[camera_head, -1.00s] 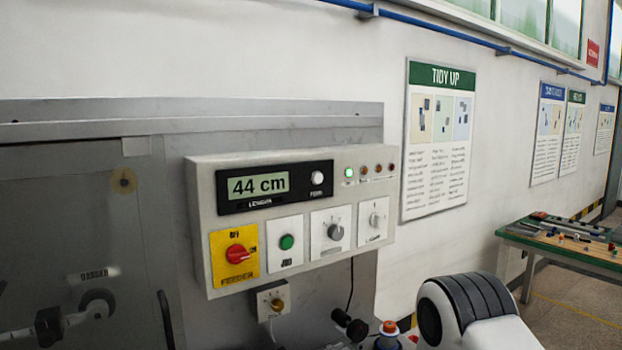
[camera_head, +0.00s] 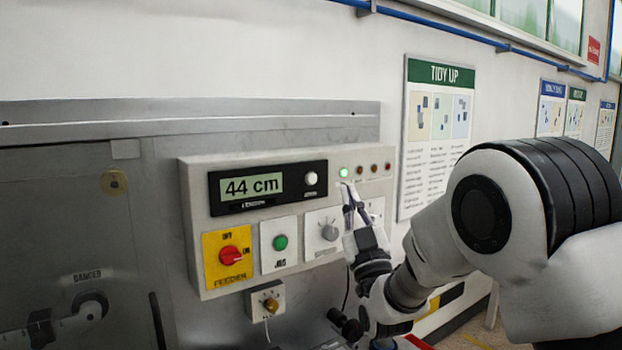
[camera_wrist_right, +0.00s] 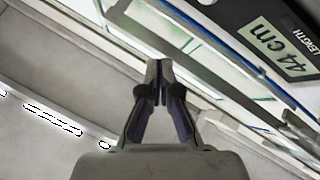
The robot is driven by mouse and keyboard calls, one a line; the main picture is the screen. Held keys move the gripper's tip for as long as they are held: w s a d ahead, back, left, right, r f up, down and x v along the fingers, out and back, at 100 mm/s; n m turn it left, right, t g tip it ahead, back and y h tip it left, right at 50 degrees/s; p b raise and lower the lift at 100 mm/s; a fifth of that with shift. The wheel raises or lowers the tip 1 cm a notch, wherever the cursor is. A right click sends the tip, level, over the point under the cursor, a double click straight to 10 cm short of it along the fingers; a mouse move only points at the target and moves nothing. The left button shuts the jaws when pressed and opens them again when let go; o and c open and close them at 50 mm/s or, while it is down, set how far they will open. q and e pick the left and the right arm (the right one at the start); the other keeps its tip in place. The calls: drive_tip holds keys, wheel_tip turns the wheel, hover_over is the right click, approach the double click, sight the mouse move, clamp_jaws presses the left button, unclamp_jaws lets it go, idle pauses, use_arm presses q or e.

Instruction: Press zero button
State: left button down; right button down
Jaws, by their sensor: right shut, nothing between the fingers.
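The control box (camera_head: 290,285) is mounted on a grey metal panel. Its black display unit (camera_head: 262,201) reads 44 cm. A white round button (camera_head: 311,178) sits at the right end of this unit; the small label under it is too blurred to read. My right gripper (camera_head: 346,188) is shut and empty, with its tips pointing up in front of the box, right of the white button and below the green light. I cannot tell whether it touches the box. In the right wrist view the shut fingers (camera_wrist_right: 160,66) show, with the display (camera_wrist_right: 283,47) at upper right.
Around the gripper are a lit green lamp (camera_head: 344,173), a grey knob (camera_head: 329,232), a green button (camera_head: 280,242) and a red feeder switch (camera_head: 230,255). A small box with a brass knob (camera_head: 270,303) hangs below. A poster (camera_head: 436,135) is on the wall.

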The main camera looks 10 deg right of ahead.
sight(321, 185)
drive_tip(key=shift+s+r, duration=0.1)
drive_tip(key=shift+r, duration=0.35)
drive_tip(key=shift+w+a+f+p, duration=0.1)
drive_tip(key=shift+w+a+p, duration=0.4)
drive_tip(key=shift+w, duration=0.9)
drive_tip(key=shift+w+a+r+p, duration=0.1)
drive_tip(key=shift+w+a+p, duration=0.4)
drive_tip(key=shift+w, duration=0.9)
drive_tip(key=shift+w+a+f+p, duration=0.1)
drive_tip(key=shift+w+a+p, duration=0.35)
drive_tip(key=shift+w, duration=0.95)
drive_tip(key=shift+w+a+b, duration=0.1)
drive_tip(key=shift+w+b, duration=0.1)
drive_tip(key=shift+b, duration=0.2)
drive_tip(key=shift+w, duration=0.15)
